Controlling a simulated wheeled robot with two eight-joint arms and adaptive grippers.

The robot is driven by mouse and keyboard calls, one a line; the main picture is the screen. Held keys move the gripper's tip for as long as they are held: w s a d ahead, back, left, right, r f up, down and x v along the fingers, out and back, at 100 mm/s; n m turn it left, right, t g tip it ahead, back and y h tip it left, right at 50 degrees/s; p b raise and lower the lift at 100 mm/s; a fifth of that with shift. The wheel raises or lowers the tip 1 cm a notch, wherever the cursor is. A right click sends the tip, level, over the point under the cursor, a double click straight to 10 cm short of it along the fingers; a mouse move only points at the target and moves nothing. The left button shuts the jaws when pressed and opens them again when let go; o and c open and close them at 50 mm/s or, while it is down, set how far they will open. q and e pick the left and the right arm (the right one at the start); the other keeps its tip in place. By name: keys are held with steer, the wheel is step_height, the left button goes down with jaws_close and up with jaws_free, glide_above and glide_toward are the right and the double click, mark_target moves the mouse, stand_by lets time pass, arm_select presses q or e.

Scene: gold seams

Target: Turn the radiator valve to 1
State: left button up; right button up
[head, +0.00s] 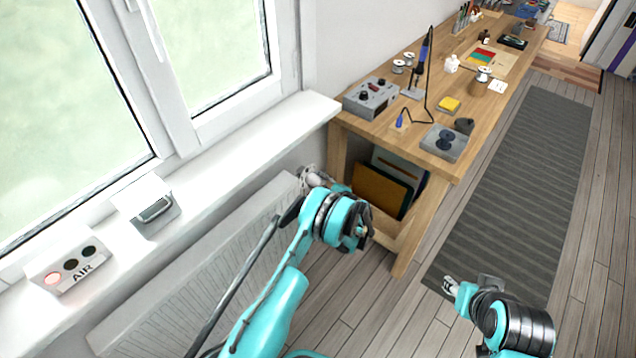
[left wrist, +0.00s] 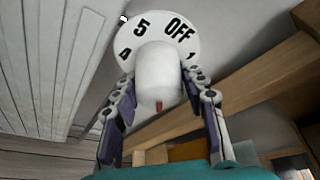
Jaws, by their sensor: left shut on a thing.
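The white radiator valve (left wrist: 158,78) shows in the left wrist view, with a round dial behind its knob that reads 4, 5, OFF and 1. A dark red mark is on the lower part of the knob. A small dark-tipped mark (left wrist: 123,17) lies at the dial's upper left, near the 5. My left gripper (left wrist: 160,92) is shut on the knob, one finger on each side. In the head view the valve (head: 308,172) is at the radiator's far end, partly hidden by my left gripper (head: 314,182). My right gripper (head: 449,286) is empty above the floor; its opening is unclear.
The radiator (head: 190,275) runs below the white windowsill (head: 210,165). An AIR box (head: 70,265) and a small grey device (head: 150,207) are on the sill. The wooden workbench (head: 385,135) with tools stands beyond the valve. A dark striped mat (head: 510,195) lies right of it.

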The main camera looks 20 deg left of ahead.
arm_select(q)
steer(key=o, duration=1.2)
steer(key=shift+c, duration=0.2)
steer(key=v, duration=1.2)
